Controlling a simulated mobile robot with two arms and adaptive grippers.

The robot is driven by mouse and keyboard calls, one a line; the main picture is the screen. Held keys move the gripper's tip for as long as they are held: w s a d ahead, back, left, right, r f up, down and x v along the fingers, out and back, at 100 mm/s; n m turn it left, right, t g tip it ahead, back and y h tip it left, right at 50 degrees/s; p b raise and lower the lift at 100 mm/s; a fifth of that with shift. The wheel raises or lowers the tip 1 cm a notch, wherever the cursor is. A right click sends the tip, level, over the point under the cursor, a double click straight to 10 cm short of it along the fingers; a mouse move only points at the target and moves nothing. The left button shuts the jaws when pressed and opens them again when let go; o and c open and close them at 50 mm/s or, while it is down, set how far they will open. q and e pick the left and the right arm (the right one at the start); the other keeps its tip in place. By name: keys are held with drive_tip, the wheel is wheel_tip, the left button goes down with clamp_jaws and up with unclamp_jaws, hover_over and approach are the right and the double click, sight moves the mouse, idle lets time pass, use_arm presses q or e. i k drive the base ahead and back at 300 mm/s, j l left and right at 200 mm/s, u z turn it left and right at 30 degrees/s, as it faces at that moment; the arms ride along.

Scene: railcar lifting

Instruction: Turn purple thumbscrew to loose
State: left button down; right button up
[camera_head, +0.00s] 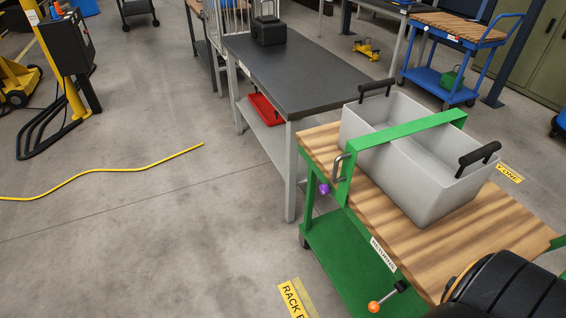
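The small purple thumbscrew (324,188) sits on the left side of the green cart frame, at the lower end of the upright by a metal handle (339,168). How far it is turned is too small to tell. The green cart (337,245) has a wooden top, and a green bar (408,133) crosses over a grey two-compartment bin (430,200) with black handles. A black, rounded part of my own arm shows at the bottom right corner, well apart from the thumbscrew. No fingertips of either gripper are in view.
A dark-topped workbench (290,75) stands close behind the cart, with a red tray (264,109) on its lower shelf. A yellow cable (100,181) lies on the otherwise clear floor at left.

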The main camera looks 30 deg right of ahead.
sight(324, 189)
drive_tip(key=i+z, duration=0.35)
drive_tip(key=i+j+z, duration=0.65)
drive_tip(key=i, duration=0.15)
drive_tip(key=l, duration=0.1)
